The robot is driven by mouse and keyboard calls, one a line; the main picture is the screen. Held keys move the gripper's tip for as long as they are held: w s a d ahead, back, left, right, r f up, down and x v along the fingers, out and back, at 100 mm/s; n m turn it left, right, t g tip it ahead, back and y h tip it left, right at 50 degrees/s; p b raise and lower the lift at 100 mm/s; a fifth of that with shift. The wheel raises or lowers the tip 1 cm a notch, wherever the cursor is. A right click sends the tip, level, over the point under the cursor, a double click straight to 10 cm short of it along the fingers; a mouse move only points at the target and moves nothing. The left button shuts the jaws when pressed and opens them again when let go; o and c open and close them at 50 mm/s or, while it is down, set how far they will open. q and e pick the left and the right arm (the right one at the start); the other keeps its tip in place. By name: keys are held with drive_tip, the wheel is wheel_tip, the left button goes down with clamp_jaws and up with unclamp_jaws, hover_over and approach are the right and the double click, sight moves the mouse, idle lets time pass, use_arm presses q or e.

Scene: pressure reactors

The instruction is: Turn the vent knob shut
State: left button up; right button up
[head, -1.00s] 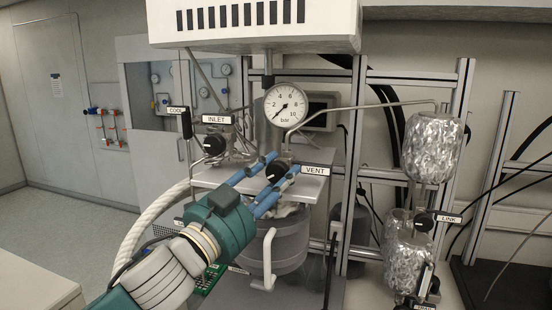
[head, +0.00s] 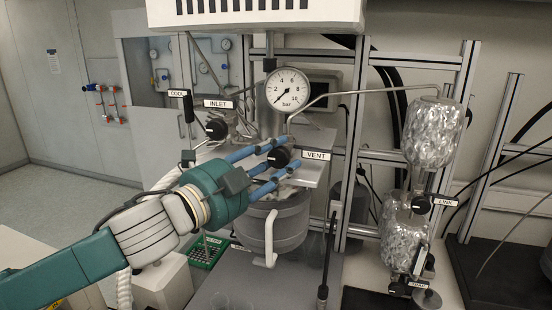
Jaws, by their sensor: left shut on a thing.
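The vent knob (head: 279,157) is a black round knob beside the white VENT label (head: 316,155), on the front of the reactor head. My left gripper (head: 277,155) reaches in from the lower left, with its blue fingers around the knob, shut on it. The fingers hide part of the knob, so its pointer angle cannot be read. The pressure gauge (head: 288,90) above has its needle at the low end of the scale. My right gripper is not in view.
The INLET knob (head: 216,129) and COOL handle (head: 187,107) are left of the gauge. Foil-wrapped vessels (head: 432,132) with the LINK knob (head: 421,205) stand at right. The grey reactor vessel (head: 283,222) with its white handle is below my gripper. A metal tube runs right from the vent.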

use_arm(q)
drive_tip(key=shift+s+d+r, duration=0.1)
drive_tip(key=shift+r, duration=0.3)
drive_tip(key=o, duration=0.9)
drive_tip(key=shift+c, duration=0.2)
drive_tip(key=shift+o, duration=1.3)
drive_tip(key=shift+s+d+f, duration=0.15)
drive_tip(key=shift+d, duration=0.05)
drive_tip(key=shift+s+a+f, duration=0.1)
drive_tip(key=shift+a, duration=0.15)
drive_tip(key=v, duration=1.1)
drive_tip(key=shift+s, duration=0.25)
drive_tip(key=shift+a, duration=0.1)
